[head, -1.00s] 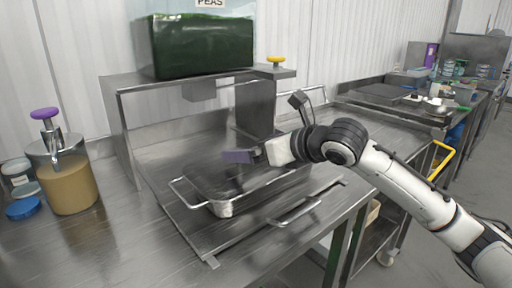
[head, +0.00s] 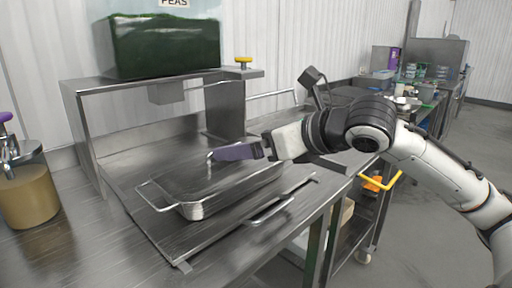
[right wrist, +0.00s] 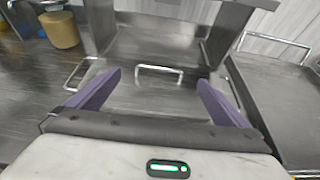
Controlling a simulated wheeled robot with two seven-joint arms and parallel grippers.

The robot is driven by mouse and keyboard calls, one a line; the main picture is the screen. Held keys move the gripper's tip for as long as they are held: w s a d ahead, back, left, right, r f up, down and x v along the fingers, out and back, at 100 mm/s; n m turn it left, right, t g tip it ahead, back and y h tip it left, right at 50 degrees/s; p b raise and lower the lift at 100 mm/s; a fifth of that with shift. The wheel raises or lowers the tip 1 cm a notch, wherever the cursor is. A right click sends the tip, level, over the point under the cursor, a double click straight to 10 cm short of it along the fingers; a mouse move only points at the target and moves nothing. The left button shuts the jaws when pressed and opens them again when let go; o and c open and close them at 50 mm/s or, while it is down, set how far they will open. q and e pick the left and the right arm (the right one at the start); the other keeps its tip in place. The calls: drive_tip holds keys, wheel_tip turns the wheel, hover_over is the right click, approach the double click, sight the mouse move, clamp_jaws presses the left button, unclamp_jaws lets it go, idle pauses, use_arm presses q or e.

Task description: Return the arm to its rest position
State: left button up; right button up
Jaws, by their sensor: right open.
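My right gripper (head: 212,154) is in the head view, its purple fingers pointing left above the metal tray (head: 208,204). It holds nothing. The right arm comes in from the right, bent at a dark joint over the bench's right side. My left gripper is not in view.
A green-filled dispenser bin (head: 163,46) marked PEAS stands on the steel frame behind the tray. A tan container (head: 28,198) with a pump is at the left. A yellow-handled cart (head: 380,184) stands below right. Open floor (head: 430,235) lies at the right.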

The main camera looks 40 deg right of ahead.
drive_tip(key=shift+s+r, duration=0.15)
drive_tip(key=shift+s, duration=0.3)
